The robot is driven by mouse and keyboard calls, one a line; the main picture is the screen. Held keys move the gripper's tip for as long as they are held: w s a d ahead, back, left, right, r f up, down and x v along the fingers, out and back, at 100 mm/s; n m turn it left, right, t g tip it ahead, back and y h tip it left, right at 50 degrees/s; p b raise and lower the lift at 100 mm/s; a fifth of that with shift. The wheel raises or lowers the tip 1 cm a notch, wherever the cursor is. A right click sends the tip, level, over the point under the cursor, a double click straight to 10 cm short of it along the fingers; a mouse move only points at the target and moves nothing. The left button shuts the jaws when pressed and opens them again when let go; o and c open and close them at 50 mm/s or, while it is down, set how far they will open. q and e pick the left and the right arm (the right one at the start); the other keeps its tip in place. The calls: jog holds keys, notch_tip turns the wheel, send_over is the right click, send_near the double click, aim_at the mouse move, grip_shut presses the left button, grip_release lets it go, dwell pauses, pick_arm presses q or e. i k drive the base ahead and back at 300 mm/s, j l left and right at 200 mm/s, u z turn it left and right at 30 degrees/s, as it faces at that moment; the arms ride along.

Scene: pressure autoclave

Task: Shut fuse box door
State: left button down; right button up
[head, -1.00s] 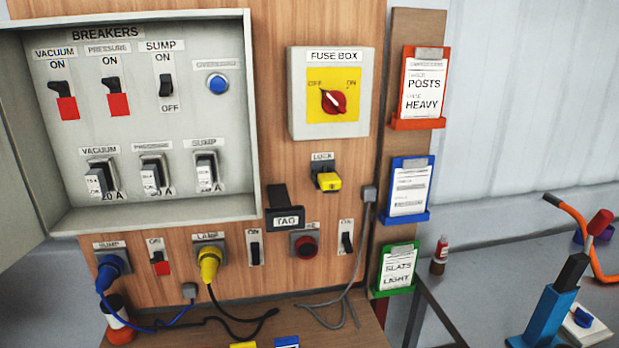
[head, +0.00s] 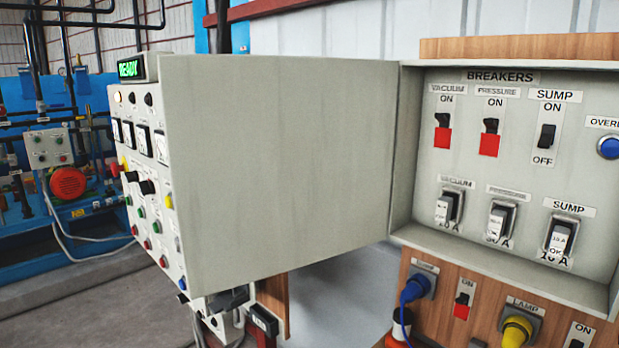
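The fuse box (head: 402,205) is the grey breaker cabinet at the right of the head view, mounted on a wooden board. Its door (head: 285,165) is a plain pale grey panel, swung wide open to the left from the cabinet's left side. Inside are the vacuum, pressure and sump switches (head: 546,137), with labelled fuses (head: 560,238) below them. The vacuum and pressure switches carry red pieces. The cabinet's right side is cut off by the frame. Neither of my grippers is in view.
A control panel (head: 150,190) with gauges, knobs and a green READY display (head: 131,68) stands left of the door, partly hidden by it. A blue plug (head: 413,290) and a yellow plug (head: 516,330) sit below the cabinet. Blue machinery (head: 70,240) stands farther left.

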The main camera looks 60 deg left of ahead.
aim_at(277, 164)
jog(key=j, duration=0.45)
jog(key=k+j+z, duration=0.15)
jog(key=j, duration=0.8)
jog(key=k+j+z, duration=0.1)
jog(key=j, duration=0.35)
jog(key=k+j+z, duration=0.1)
jog(key=j, duration=0.35)
jog(key=k+j, duration=0.1)
jog(key=j, duration=0.3)
jog(key=k+j+z, duration=0.1)
jog(key=j, duration=0.35)
jog(key=k+j+z, duration=0.1)
jog(key=j, duration=0.35)
